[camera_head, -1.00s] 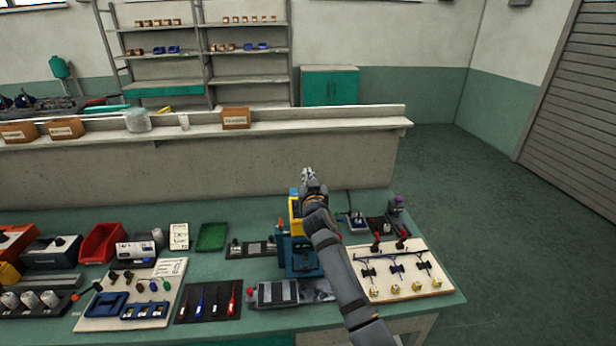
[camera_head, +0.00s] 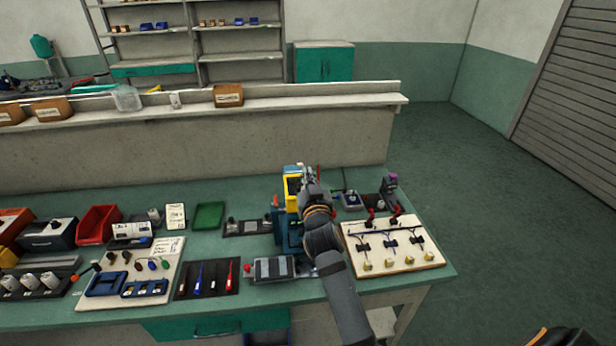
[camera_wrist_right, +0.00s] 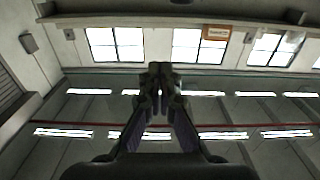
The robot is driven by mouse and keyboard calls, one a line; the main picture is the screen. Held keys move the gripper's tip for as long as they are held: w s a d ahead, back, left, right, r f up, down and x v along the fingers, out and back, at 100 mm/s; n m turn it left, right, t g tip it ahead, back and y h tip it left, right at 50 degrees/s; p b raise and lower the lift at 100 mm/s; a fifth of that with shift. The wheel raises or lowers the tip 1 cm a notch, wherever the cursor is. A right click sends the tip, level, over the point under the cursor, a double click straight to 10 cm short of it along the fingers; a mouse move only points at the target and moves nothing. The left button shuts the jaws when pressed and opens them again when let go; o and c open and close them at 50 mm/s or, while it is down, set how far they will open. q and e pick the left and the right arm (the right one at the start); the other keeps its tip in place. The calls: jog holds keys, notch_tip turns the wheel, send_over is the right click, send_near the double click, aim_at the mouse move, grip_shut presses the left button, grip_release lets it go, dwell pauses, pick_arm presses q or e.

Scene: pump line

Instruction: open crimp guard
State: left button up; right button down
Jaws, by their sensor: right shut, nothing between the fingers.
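The crimp station is a teal machine (camera_head: 283,232) with a yellow part, likely its guard (camera_head: 291,192), at its top front. It stands on the green bench, partly hidden behind my right arm. My right gripper (camera_head: 301,170) is by the top of the yellow part, just right of it; I cannot tell whether they touch. In the right wrist view the fingers (camera_wrist_right: 158,82) are together with nothing between them, and they point up toward the windows and ceiling. My left gripper is not in view.
A wire board (camera_head: 392,246) lies right of the machine. A grey fixture (camera_head: 272,268) and a screwdriver mat (camera_head: 207,279) lie in front and left. A green tray (camera_head: 208,215) and a red bin (camera_head: 98,226) stand farther left. A low wall with a shelf (camera_head: 330,97) runs behind.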

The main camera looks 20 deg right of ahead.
aim_at(300, 189)
jog(key=c, duration=1.9)
grip_release()
jog(key=shift+s+f+p, duration=0.2)
jog(key=shift+f+p, duration=0.05)
jog(key=shift+p, duration=0.15)
jog(key=o, duration=0.5)
jog(key=s+f+n+y+p, duration=0.1)
jog(key=f+y+p, duration=0.1)
jog(key=s+f+n+y+p, duration=0.1)
jog(key=s+f+p, duration=0.1)
jog(key=shift+s+a+n+t+y, duration=0.2)
jog(key=shift+n+t+y, duration=0.1)
jog(key=shift+n+y, duration=0.1)
jog(key=shift+o, duration=0.9)
jog(key=s+f+y, duration=0.1)
jog(key=s+f, duration=0.1)
jog(key=s, duration=0.1)
jog(key=shift+d+f+n+y+p, duration=0.15)
jog(key=shift+f+n+y+p, duration=0.05)
jog(key=shift+n+y+p, duration=0.2)
jog(key=w, duration=0.3)
jog(key=w+b, duration=0.1)
jog(key=w, duration=0.6)
jog(key=shift+w+a+f, duration=0.2)
jog(key=shift+w+a, duration=0.2)
jog(key=shift+s+d+r, duration=0.1)
